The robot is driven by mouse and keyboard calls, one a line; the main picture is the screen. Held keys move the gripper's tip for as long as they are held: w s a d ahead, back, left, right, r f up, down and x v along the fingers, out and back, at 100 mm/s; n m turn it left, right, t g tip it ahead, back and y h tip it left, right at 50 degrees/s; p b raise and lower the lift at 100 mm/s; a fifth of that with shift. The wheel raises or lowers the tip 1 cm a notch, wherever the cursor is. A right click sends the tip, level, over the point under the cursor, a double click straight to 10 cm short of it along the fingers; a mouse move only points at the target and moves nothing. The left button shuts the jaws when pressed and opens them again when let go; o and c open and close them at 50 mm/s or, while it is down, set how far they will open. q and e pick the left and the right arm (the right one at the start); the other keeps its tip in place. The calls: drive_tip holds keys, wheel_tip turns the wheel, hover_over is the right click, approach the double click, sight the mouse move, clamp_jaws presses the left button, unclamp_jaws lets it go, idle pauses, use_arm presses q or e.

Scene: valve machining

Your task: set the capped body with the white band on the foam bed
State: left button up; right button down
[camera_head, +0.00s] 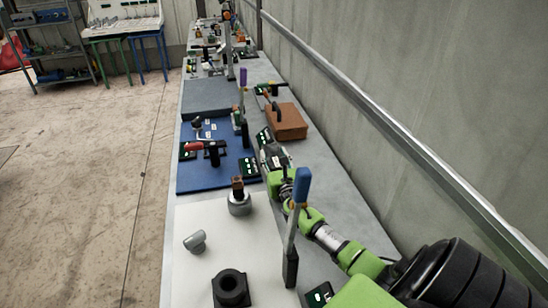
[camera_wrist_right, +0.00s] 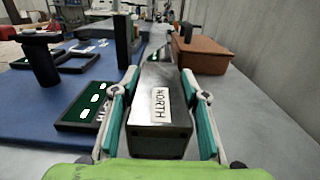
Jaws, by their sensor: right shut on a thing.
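My right gripper (camera_head: 272,158) is at the right edge of the blue mat, and its teal fingers (camera_wrist_right: 160,115) also show in the right wrist view. They are shut on a grey metal block with a white label reading NORTH (camera_wrist_right: 158,104). A grey round body with a brown block on top (camera_head: 239,203) stands upright on the white sheet. A grey cylinder (camera_head: 194,242) lies on its side there. I cannot tell which piece is the capped body with the white band. A flat grey pad (camera_head: 208,95) lies beyond the blue mat; I cannot tell if it is the foam bed. My left gripper is out of view.
The blue mat (camera_head: 190,173) holds a dark stand with a red part (camera_head: 207,149). A brown box (camera_head: 287,121) stands beyond my right gripper. A blue-topped post (camera_head: 301,190) and a black ring-shaped part (camera_head: 230,287) are at the front. A wall borders the bench on the right.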

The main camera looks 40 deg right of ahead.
drive_tip(key=c, duration=1.6)
unclamp_jaws()
drive_tip(key=o, duration=0.4)
drive_tip(key=shift+s, duration=0.1)
drive_tip(key=shift+r, duration=0.15)
